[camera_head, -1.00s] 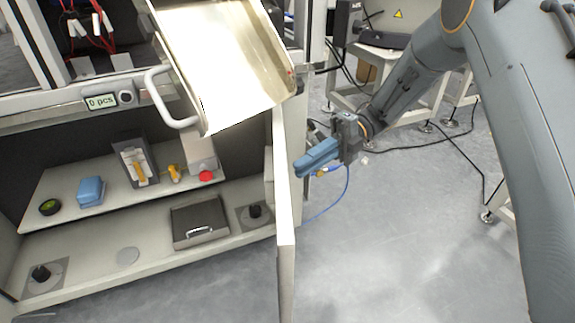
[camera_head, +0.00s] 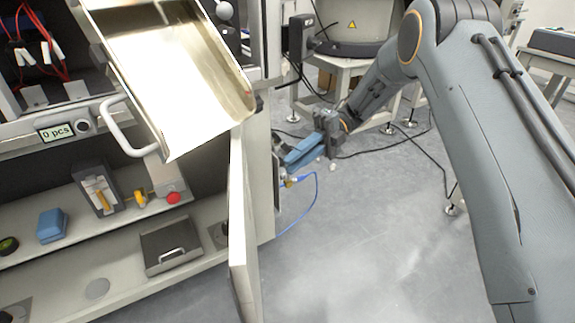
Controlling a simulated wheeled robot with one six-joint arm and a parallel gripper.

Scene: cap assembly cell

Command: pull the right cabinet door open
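The right cabinet door (camera_head: 241,235) is a pale panel, seen nearly edge-on. It stands swung out from the cabinet front, and the cabinet interior behind it shows. My gripper (camera_head: 300,152), with blue fingers, is to the right of the door, beyond the cabinet's right side wall. It looks apart from the door, and no handle shows between its fingers. The fingers are seen from the side and lie close together in the picture, so any gap between them is hidden.
A metal chute (camera_head: 175,75) and a white curved handle (camera_head: 125,130) overhang the shelves. Inside are a blue box (camera_head: 52,225), a red button (camera_head: 173,198) and a dark tray (camera_head: 170,246). A blue cable (camera_head: 313,205) hangs beside the cabinet. Floor to the right is largely clear.

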